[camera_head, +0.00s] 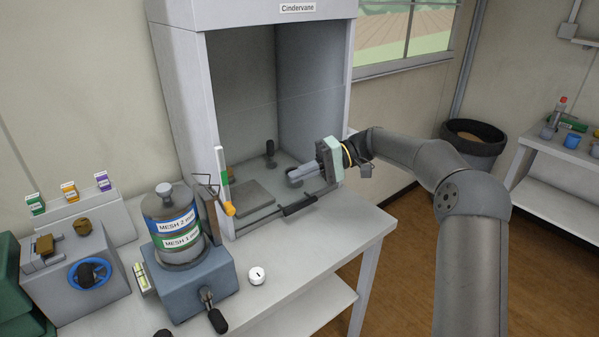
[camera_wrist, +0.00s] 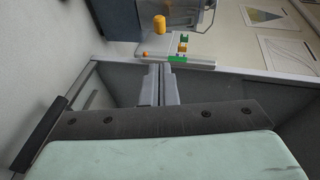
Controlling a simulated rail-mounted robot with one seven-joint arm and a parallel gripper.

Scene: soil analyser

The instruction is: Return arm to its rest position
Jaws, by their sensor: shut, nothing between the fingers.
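My gripper (camera_head: 294,176) is at the open front of the grey fume cabinet (camera_head: 176,80) labelled "Cindervane", with its fingers pointing left over the cabinet floor. My arm reaches in from the right of the head view. In the wrist view my gripper (camera_wrist: 161,70) shows its two fingers side by side, closed together with nothing between them. In the head view a small dark knob-topped part stands on the cabinet floor behind the gripper. I cannot tell whether the fingertips touch anything.
A sieve stack (camera_head: 175,226) labelled "MESH" stands on a blue-grey base left of the cabinet. A black-ended handle (camera_head: 299,205) lies along the cabinet's front edge. A dark bin (camera_head: 473,143) and a side bench (camera_head: 560,150) stand at the right. Open floor lies below my arm.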

